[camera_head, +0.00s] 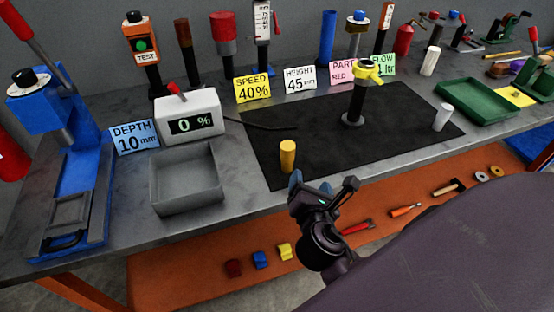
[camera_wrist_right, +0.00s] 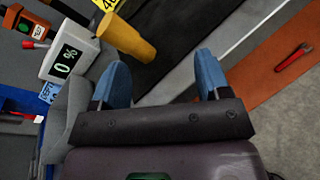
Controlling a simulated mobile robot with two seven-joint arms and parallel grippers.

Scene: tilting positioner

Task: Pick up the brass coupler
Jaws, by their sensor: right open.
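The brass coupler (camera_head: 287,156) is a gold-yellow cylinder standing upright on the left part of the black mat (camera_head: 330,165), near its front edge. My right gripper (camera_head: 323,187) is in front of it and a little to the right, open and apart from it. In the right wrist view the coupler (camera_wrist_right: 130,40) shows beyond the two blue fingertips of the gripper (camera_wrist_right: 160,76), closer to the left one. Nothing is between the fingers. My left gripper is not in view.
A grey tray (camera_head: 186,208) and a box reading 0 % (camera_head: 190,118) stand left of the mat. A black post with a yellow top (camera_head: 356,98) and a white cylinder (camera_head: 442,117) stand to the right. An orange lower shelf (camera_head: 200,262) holds small items.

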